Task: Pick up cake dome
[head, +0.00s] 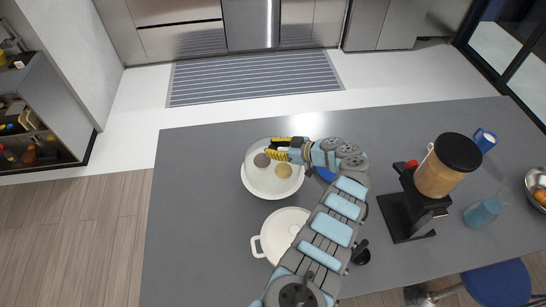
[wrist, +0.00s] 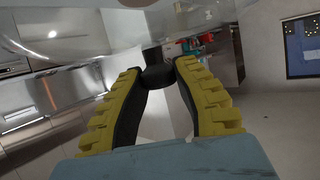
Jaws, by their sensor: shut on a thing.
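The cake dome is clear glass with a dark round knob. In the wrist view the knob (wrist: 158,77) sits between my fingertips, and the curved glass of the dome (wrist: 110,22) fills the top of the picture. In the head view my gripper (head: 268,152), with yellow fingers, is over a round white plate (head: 268,190). The dark knob (head: 262,160) shows at its fingertips. The glass is hard to make out there, so I cannot tell whether the dome touches the plate. My gripper is shut on the knob. A tan round item (head: 284,171) shows on the plate.
A white pot (head: 278,232) stands just in front of the plate, partly behind my arm. The counter's left side (head: 195,220) is clear.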

